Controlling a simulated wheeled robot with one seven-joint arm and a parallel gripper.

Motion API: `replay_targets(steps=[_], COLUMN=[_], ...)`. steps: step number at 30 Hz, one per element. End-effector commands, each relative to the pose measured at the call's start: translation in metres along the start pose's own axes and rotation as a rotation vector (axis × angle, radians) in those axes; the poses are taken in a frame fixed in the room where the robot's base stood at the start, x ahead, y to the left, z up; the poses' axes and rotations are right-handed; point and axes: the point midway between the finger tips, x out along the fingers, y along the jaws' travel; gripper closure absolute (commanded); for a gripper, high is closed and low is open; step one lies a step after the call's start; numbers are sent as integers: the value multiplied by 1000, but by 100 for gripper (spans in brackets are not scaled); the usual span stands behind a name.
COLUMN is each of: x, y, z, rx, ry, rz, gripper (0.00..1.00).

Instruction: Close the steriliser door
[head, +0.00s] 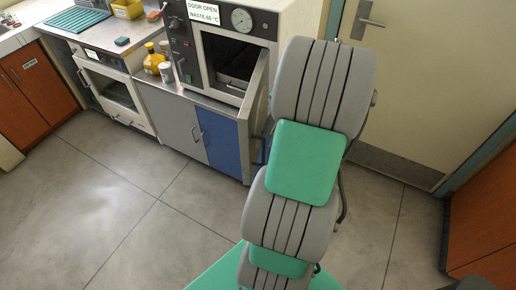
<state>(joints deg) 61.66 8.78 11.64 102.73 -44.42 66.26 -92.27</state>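The steriliser (237,22) is a pale box on the steel counter, with a dark front panel and a round dial gauge. Its dark chamber opening shows. The steriliser door (255,95) stands open, swung outward at the right of the opening and seen nearly edge-on. My grey and green arm rises in front of the door's right side and hides part of that area. My gripper cannot be seen in the head view, so its contact with the door cannot be told.
A label reading "DOOR OPEN" (203,12) is on the steriliser. Yellow bottles (154,60) stand on the counter left of it. Below are grey and blue cabinet doors (218,140). A cream room door (415,70) is at right. Floor (120,200) at left is clear.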

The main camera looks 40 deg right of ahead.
Motion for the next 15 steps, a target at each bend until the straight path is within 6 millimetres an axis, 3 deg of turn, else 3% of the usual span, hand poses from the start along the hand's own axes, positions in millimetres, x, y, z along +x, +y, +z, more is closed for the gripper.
replay_targets(steps=[7, 15], x=[47, 60], y=[0, 0], z=[-3, -2], rx=[-4, -5], ry=[1, -2], rz=[-5, -2], gripper=[67, 67])
